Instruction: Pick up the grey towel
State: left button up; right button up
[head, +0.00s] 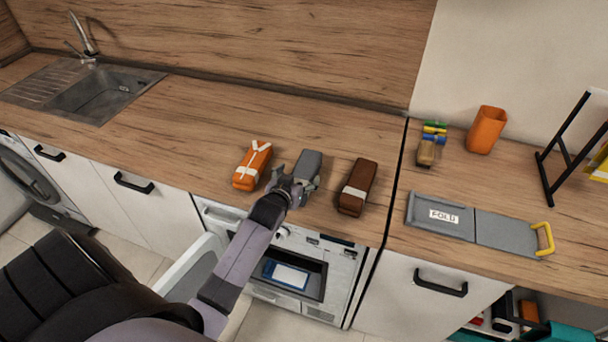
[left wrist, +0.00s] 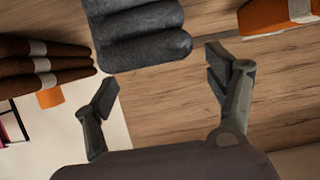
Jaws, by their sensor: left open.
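The grey towel (head: 307,165) lies folded on the wooden counter, between an orange bundle and a brown bundle. In the left wrist view the grey towel (left wrist: 145,45) shows as a stack of rolled folds just beyond the fingertips. My left gripper (head: 288,183) is at the near end of the towel, its fingers apart. In the left wrist view the open left gripper (left wrist: 163,82) has nothing between its fingers. The near part of the towel is partly hidden by the gripper in the head view. My right gripper is not in view.
An orange towel (head: 251,167) with a white band lies left, a brown towel (head: 357,187) with a white band right. The counter towards the sink (head: 95,95) is clear.

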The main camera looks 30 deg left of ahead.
aim_at(304, 171)
pick_arm(q)
jog(key=shift+p+x, duration=0.45)
jog(key=shift+x, duration=1.7)
jog(key=shift+d, duration=0.15)
jog(key=shift+c, duration=0.3)
jog(key=c, duration=1.3)
